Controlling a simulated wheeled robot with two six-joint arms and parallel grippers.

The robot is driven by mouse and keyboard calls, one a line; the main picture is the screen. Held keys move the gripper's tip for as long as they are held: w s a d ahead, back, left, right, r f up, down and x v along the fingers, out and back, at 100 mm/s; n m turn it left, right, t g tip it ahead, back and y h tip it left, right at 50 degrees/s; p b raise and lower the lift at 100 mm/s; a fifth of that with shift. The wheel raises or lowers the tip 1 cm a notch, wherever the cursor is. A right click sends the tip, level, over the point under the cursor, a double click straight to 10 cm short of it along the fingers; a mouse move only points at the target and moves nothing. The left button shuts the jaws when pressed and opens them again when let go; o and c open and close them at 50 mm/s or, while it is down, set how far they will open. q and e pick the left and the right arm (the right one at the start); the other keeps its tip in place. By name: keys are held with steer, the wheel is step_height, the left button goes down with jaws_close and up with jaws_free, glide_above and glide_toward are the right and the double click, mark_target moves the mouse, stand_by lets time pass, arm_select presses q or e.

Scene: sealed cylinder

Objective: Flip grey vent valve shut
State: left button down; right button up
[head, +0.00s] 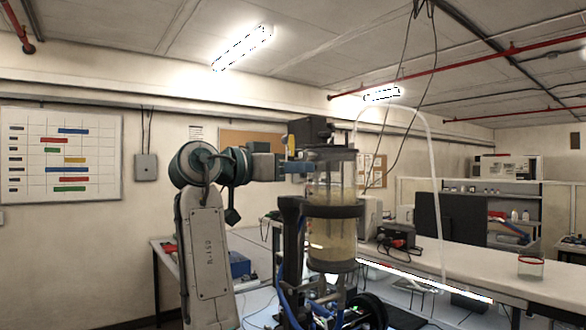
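The sealed cylinder (333,225) is an upright clear vessel with a yellowish content, in the middle of the head view. A dark ring clamps it about its middle, and a dark cap (335,154) closes its top. A black block (310,131) shows above the cap's left side. I cannot make out the grey vent valve for certain. My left gripper is out of view.
A long white bench (470,279) runs to the right, with a red-rimmed glass jar (530,268) and a dark device (396,237) on it. A white hose (432,150) arches behind the cylinder. A dark stand (292,235) is left of the cylinder.

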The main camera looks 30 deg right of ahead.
steer(key=a+b, duration=0.4)
steer(key=a, duration=0.6)
steer(key=shift+s+a+b, duration=0.3)
steer(key=shift+s+a, duration=0.1)
